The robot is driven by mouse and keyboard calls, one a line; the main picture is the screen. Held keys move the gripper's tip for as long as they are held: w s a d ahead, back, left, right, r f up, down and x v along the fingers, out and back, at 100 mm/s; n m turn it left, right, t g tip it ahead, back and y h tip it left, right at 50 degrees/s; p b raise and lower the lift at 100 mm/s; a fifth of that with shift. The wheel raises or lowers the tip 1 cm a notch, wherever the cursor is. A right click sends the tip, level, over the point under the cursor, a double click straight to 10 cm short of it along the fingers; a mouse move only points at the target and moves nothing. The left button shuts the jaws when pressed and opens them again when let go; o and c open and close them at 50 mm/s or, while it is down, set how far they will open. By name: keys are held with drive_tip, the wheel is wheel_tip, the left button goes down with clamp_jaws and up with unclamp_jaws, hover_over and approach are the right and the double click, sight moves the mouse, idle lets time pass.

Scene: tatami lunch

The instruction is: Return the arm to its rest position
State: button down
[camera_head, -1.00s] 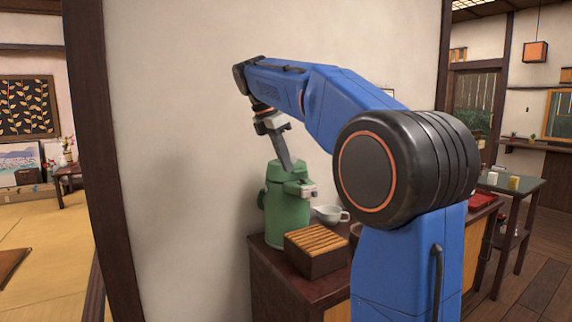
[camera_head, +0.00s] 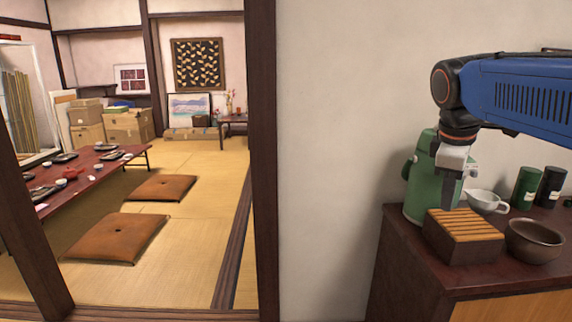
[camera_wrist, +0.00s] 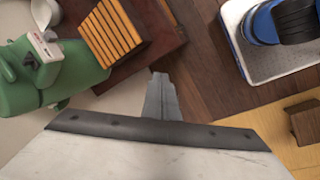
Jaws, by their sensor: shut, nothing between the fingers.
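My gripper (camera_head: 447,194) hangs from the blue arm at the right of the head view, pointing down. Its fingers are together with nothing between them. In that view it overlaps the green dispenser (camera_head: 419,190) and the left end of the slatted wooden box (camera_head: 464,237); I cannot tell the exact gap. In the wrist view my closed fingers (camera_wrist: 160,97) point out over the dark floor, apart from the box (camera_wrist: 111,33) at upper left and the green dispenser (camera_wrist: 50,80) at left. The arm's upper links run out of the head view at right.
A dark wooden cabinet (camera_head: 398,245) carries the box, a brown bowl (camera_head: 533,240), a white spouted cup (camera_head: 486,202) and two dark canisters (camera_head: 526,187). A white wall (camera_head: 330,120) stands behind. At left, a tatami room holds a low red table (camera_head: 85,180) and cushions (camera_head: 118,238).

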drive_tip(key=s+a+f+m+t+y, duration=0.1)
drive_tip(key=s+a+f+m, duration=0.2)
drive_tip(key=s+f+m, duration=0.2)
drive_tip(key=s+a+f+m+t+y, duration=0.1)
drive_tip(key=s+a+f+m, duration=0.2)
drive_tip(key=s+f, duration=0.8)
wheel_tip(320, 180, down, 4)
drive_tip(key=shift+s+f+m, duration=0.15)
drive_tip(key=shift+s+m, duration=0.2)
drive_tip(key=shift+m, duration=0.75)
